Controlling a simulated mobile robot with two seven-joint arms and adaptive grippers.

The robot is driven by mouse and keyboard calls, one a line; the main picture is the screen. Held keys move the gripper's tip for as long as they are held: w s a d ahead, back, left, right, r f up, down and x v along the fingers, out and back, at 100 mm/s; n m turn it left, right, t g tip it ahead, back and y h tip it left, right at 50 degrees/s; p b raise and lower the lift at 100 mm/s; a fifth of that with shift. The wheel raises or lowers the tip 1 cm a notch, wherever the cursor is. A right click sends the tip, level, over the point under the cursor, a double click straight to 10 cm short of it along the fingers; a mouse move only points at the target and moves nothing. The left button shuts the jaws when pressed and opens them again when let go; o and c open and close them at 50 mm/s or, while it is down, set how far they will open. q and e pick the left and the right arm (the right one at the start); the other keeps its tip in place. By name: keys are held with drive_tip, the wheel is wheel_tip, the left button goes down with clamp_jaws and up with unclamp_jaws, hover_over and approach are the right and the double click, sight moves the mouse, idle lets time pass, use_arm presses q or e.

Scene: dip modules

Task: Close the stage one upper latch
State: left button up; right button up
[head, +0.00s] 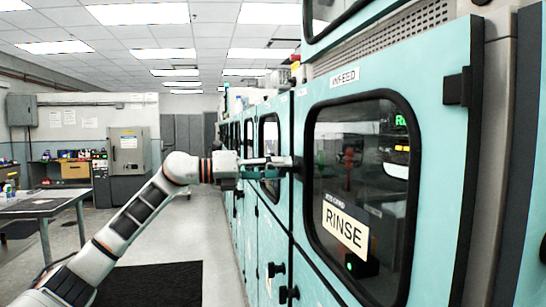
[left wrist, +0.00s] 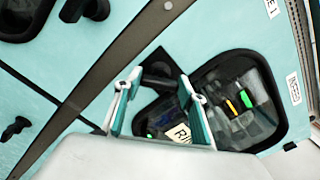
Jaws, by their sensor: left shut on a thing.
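My left gripper (head: 282,162) reaches in from the left to the teal machine front, at the upper left edge of the RINSE door (head: 395,265). In the left wrist view its two fingers (left wrist: 159,84) stand on either side of a black latch (left wrist: 158,68), and it is shut on that latch. In the head view the same latch (head: 298,165) shows only as a small dark piece at the fingertips. I cannot tell the latch's exact angle. The RINSE door looks flush with the machine front. My right gripper is in neither view.
Lower black latches (head: 276,269) sit further down the machine front. A black hinge (head: 458,88) is at the door's right. A work table (head: 45,204) stands at the left, and a dark floor mat (head: 160,285) lies in the aisle. The aisle floor is clear.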

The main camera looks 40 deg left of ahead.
use_arm(q)
drive_tip(key=n+p, duration=1)
drive_tip(key=shift+f+n, duration=0.15)
drive_tip(key=shift+n, duration=0.25)
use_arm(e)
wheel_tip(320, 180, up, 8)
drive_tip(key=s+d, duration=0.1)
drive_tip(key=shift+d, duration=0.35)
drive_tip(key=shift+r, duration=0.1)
use_arm(q)
drive_tip(key=o, duration=1.1)
